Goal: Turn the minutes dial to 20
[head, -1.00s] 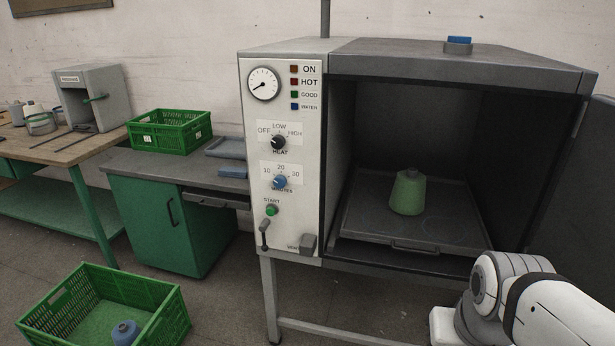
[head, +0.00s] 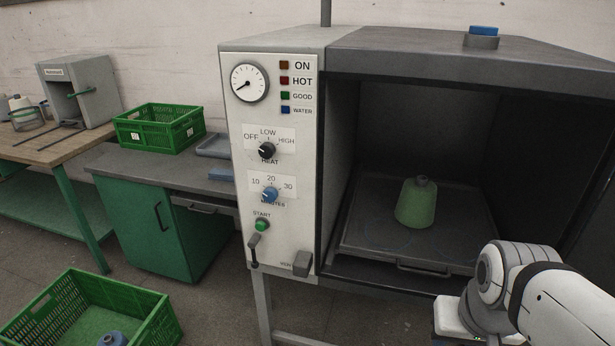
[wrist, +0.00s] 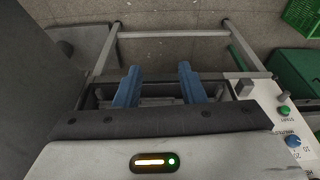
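The minutes dial (head: 270,194) is a small blue knob on the white front panel (head: 240,130) of the steamer, below the marks 10, 20 and 30. Its pointer is too small to read surely. The dial also shows at the right edge of the wrist view (wrist: 293,141), with its marks upside down. My gripper (wrist: 159,80) shows in the wrist view with its two blue fingers apart and nothing between them. It is well to the left of the dial in that view, not touching it. In the head view only my arm shows, at lower right; the gripper is hidden.
The black heat knob (head: 266,150) is above the dial, and the green start button (head: 262,225) and a lever (head: 254,250) are below. The open chamber holds a green cone (head: 416,204) on a tray (head: 365,235). A green crate (head: 160,310) stands on the floor at left.

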